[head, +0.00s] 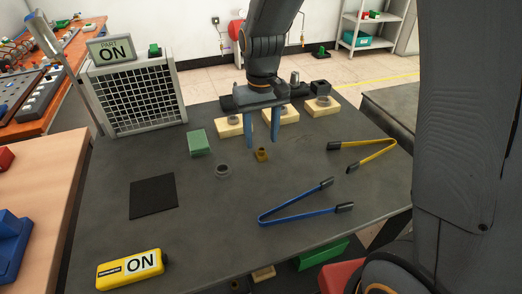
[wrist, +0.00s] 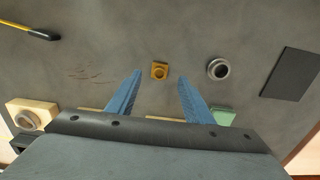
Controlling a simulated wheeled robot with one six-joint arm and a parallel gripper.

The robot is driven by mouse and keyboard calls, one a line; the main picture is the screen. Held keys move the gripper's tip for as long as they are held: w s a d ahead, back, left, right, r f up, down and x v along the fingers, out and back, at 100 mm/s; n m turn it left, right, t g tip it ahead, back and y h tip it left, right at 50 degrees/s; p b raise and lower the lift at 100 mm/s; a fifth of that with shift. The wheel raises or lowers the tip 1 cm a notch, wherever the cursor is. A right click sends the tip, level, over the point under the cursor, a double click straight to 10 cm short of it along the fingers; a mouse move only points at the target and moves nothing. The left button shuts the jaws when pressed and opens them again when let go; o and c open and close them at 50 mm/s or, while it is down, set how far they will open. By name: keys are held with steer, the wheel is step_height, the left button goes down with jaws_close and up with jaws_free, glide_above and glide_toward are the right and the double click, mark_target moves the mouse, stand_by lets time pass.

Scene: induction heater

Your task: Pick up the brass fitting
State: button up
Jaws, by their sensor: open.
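The brass fitting (head: 261,154) is a small yellow-brown piece with a hole, standing on the dark grey table (head: 110,220). In the wrist view the brass fitting (wrist: 159,70) lies ahead of my fingertips, in line with the gap between them. My gripper (head: 262,146) has two blue fingers and points down above the table near the fitting. In the wrist view my gripper (wrist: 159,75) is open and empty, its fingers spread wider than the fitting. I cannot tell the exact height of the fingertips above the table.
A grey ring (head: 223,170) sits left of the fitting. A caged unit (head: 134,95) stands behind.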

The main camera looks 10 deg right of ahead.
mark_target(261, 149)
steer(key=shift+w+f+p, duration=0.15)
steer(key=shift+f+p, duration=0.6)
steer(key=shift+f, duration=2.05)
jaws_close()
